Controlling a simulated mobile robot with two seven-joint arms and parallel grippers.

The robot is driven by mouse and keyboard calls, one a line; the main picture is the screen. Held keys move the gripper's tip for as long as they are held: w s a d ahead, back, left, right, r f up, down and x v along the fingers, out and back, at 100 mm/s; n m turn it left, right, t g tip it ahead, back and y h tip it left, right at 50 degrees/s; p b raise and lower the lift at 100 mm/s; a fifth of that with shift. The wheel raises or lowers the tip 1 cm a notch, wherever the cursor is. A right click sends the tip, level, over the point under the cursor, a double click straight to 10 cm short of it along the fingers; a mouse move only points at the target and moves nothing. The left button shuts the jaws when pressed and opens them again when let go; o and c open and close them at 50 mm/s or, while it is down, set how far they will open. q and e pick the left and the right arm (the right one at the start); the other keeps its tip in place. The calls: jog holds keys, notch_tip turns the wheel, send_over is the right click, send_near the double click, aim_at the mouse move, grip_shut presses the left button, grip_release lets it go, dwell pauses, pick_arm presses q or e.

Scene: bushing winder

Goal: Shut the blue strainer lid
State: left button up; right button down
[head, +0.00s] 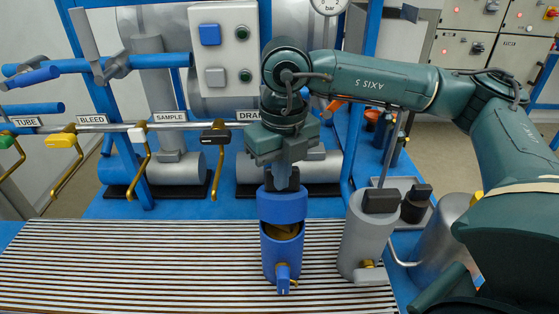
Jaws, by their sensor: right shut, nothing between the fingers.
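The blue strainer (281,262) stands upright on the slatted grating, with a small blue tap-like part low on its front. Its blue lid (283,207) is raised over the body. A dark gap between them shows something brass-coloured inside. My right gripper (283,182) points straight down at the top edge of the lid. Its fingers are together with nothing between them. Their tips are partly hidden at the lid, so I cannot tell whether they touch it. My left gripper is not in view.
A grey canister (367,235) with a black top stands close to the right of the strainer. Behind is a rail with coloured valve handles (215,138) and labels. The slatted grating (130,262) is clear on the left.

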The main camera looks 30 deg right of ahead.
jog(key=shift+w+d+p, duration=0.35)
jog(key=shift+p, duration=0.1)
jog(key=shift+w+r+p, duration=0.1)
jog(key=shift+r+p, duration=0.35)
jog(key=shift+r, duration=0.15)
jog(key=shift+r+p, duration=0.75)
jog(key=shift+r, duration=0.65)
jog(key=shift+r, duration=0.1)
